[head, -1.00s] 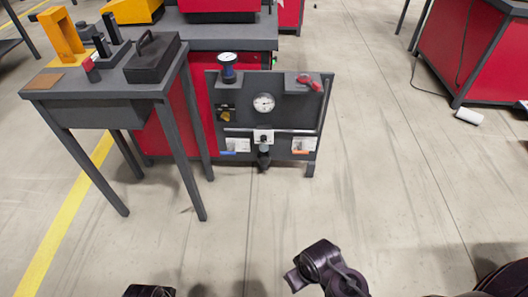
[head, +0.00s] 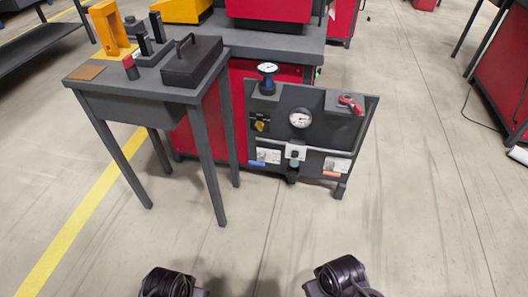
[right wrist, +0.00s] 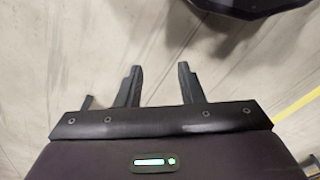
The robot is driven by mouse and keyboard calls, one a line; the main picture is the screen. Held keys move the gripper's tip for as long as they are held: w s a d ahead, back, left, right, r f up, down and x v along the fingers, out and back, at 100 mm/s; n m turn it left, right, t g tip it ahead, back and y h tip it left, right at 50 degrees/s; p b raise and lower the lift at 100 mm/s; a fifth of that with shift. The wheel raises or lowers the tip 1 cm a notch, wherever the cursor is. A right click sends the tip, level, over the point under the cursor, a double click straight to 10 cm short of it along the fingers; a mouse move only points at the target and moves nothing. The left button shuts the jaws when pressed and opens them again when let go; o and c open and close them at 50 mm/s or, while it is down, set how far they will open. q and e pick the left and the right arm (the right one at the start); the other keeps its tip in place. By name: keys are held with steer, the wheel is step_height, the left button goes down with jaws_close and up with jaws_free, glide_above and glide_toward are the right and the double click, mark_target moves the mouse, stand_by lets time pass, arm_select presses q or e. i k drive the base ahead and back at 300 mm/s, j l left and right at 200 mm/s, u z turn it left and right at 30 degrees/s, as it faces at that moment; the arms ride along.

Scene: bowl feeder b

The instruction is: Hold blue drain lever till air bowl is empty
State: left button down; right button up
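The dark air panel (head: 330,120) stands on the floor at the centre of the head view. A small unit with a pale block and a dark bowl (head: 294,163) hangs at its lower middle. A small blue part (head: 257,164), perhaps the drain lever, shows at the lower left beside a white label; whether it is a lever is too small to tell. The bowl's contents cannot be seen. My right gripper (right wrist: 158,80) is open and empty, its fingers apart over bare floor in the right wrist view. My left gripper is out of view. Both are away from the panel.
The panel also carries a round gauge (head: 300,118), a red handle (head: 351,103), a yellow part (head: 262,122) and an orange part (head: 331,174). A grey table (head: 130,84) with a black box (head: 192,62) stands left of it. Floor before the panel is clear.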

mark_target(258, 163)
steer(key=i+l+u, duration=0.1)
steer(key=i+l, duration=0.6)
steer(key=l, duration=0.15)
